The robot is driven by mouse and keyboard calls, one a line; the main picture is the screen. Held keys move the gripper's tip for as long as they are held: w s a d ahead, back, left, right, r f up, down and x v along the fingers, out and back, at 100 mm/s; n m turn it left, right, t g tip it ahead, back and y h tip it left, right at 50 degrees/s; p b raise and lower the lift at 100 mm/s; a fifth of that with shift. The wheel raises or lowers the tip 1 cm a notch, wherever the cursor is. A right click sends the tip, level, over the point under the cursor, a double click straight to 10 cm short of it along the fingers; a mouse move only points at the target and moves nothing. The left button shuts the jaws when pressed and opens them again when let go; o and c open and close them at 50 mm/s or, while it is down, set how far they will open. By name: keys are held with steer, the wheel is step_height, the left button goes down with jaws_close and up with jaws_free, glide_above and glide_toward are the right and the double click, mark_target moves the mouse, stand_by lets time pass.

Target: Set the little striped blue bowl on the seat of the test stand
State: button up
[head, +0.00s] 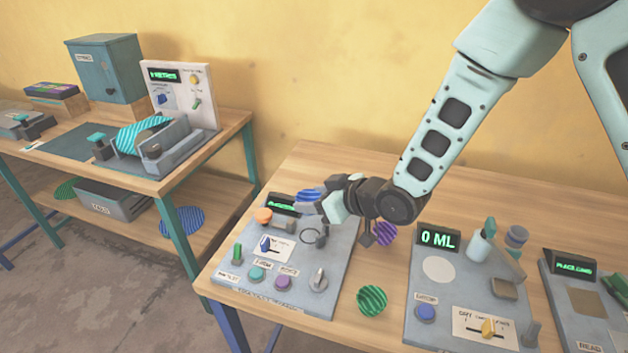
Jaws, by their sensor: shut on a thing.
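My gripper (324,205) is shut on the little striped blue bowl (309,194). It holds the bowl tilted above the upper part of a grey panel stand (338,270) on the near table. A dark ring (315,236) on this stand, which looks like a seat, is below and slightly right of the bowl. The gripper hides part of the bowl and part of the stand's back right corner. I cannot tell the exact height of the bowl above the stand.
A green striped bowl (372,299) and a purple striped one (384,233) are right of the stand. A second panel (437,303) reads 0 ML. An orange knob (263,215) stands near the ring. Another table (150,182) is at left.

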mark_target(315, 225)
steer(key=shift+w+f, duration=0.15)
steer(key=shift+f, duration=0.05)
steer(key=shift+f+b, duration=3)
steer(key=shift+f, duration=0.7)
steer(key=shift+d, duration=0.1)
steer(key=shift+f+b, duration=0.15)
steer(key=shift+b, duration=0.15)
steer(key=o, duration=0.8)
steer(key=shift+o, duration=0.2)
